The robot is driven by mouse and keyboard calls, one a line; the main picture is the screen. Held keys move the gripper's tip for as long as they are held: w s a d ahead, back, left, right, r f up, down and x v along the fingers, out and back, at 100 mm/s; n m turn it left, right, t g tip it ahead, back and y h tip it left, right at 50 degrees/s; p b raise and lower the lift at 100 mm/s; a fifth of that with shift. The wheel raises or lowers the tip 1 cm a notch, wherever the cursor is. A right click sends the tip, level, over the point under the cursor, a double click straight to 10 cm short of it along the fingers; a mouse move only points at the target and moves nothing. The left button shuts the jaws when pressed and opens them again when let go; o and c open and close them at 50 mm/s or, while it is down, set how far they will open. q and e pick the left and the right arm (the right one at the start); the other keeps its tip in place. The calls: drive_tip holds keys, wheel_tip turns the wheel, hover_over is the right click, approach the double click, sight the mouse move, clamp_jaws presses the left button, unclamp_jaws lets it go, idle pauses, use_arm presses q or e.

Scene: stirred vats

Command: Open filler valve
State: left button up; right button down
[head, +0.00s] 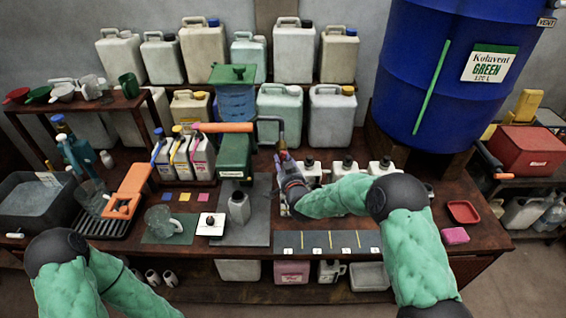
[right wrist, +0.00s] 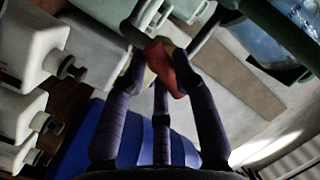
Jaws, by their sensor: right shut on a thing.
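The filler is a dark green stand (head: 234,157) with a blue container (head: 236,103) under a green lid. A grey metal pipe (head: 268,119) runs from it to the right, toward my right gripper. My right gripper (head: 282,152) is beside the filler, its fingers pointing up at the pipe's end. In the right wrist view its dark fingers are closed around a red handle (right wrist: 166,68) at a metal rod, apparently the valve handle. The fingers hide part of it. A grey bottle (head: 239,207) stands in front of the filler. My left gripper is outside the view.
Small white bottles (head: 346,166) stand behind my right forearm. An orange bar (head: 222,127) crosses left of the pipe. A large blue drum (head: 440,75) is at the back right. A glass jug (head: 163,220) and an orange object (head: 127,191) are at the left.

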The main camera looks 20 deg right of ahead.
drive_tip(key=shift+r+n+g+h+p, duration=0.1)
drive_tip(key=shift+n+g+h+p, duration=0.2)
drive_tip(key=shift+n, duration=0.65)
drive_tip(key=shift+r+n+g+h+p, duration=0.1)
drive_tip(key=shift+n+g+h+p, duration=0.15)
drive_tip(key=shift+n, duration=0.7)
drive_tip(key=shift+d, duration=0.1)
drive_tip(key=c, duration=1)
unclamp_jaws()
drive_tip(key=shift+o, duration=0.2)
drive_tip(key=v, duration=1.2)
drive_tip(key=shift+f, duration=0.1)
